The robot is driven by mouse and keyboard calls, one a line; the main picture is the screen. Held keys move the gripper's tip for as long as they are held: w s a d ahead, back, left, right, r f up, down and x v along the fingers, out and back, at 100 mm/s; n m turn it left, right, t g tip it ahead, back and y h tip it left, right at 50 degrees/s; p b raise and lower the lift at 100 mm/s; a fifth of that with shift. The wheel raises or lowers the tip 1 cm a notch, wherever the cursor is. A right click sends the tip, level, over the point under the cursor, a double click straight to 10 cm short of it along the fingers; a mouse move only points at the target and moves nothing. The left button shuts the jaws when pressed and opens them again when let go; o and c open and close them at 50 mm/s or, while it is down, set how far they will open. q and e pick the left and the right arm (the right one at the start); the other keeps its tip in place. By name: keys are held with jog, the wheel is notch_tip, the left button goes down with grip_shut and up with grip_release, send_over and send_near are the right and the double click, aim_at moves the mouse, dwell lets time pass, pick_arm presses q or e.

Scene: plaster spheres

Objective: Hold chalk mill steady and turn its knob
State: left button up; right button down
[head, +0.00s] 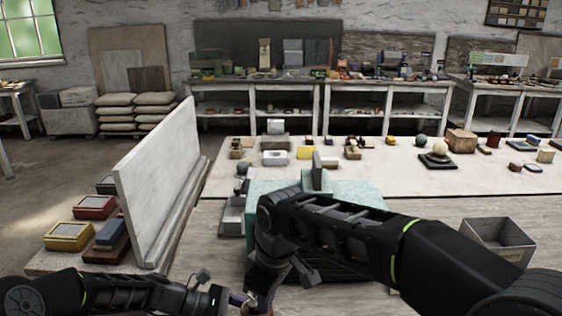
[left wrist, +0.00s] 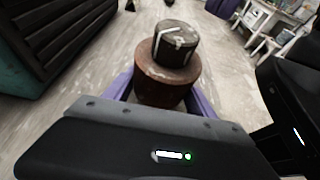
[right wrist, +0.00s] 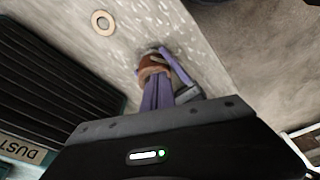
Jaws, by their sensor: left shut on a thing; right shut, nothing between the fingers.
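The chalk mill has a brown round body (left wrist: 165,85) and a dark knob (left wrist: 177,42) with a pale bar mark on top. My left gripper (left wrist: 160,92) is shut around the body, one purple finger on each side. In the left wrist view no right finger shows on the knob. My right gripper (right wrist: 158,92) has its purple fingers closed together and empty. In the right wrist view the fingers point towards the mill (right wrist: 152,64) and partly cover it. In the head view both grippers are low in the middle, and my right arm hides most of the mill.
A teal box (head: 362,192) with black ribbed sides stands close by; its "DUST" label (right wrist: 22,150) shows in the right wrist view. A pale ring (right wrist: 103,22) lies nearby. An upright white board (head: 160,185) stands left, an open grey bin (head: 497,240) right.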

notch_tip(320, 180, up, 4)
jog(key=shift+a, duration=0.15)
dwell(0.3)
pick_arm(q)
jog(key=o, duration=1.3)
jog(key=shift+o, duration=0.6)
jog(key=shift+o, duration=0.7)
jog(key=shift+a, duration=0.15)
jog(key=shift+v, duration=3.4)
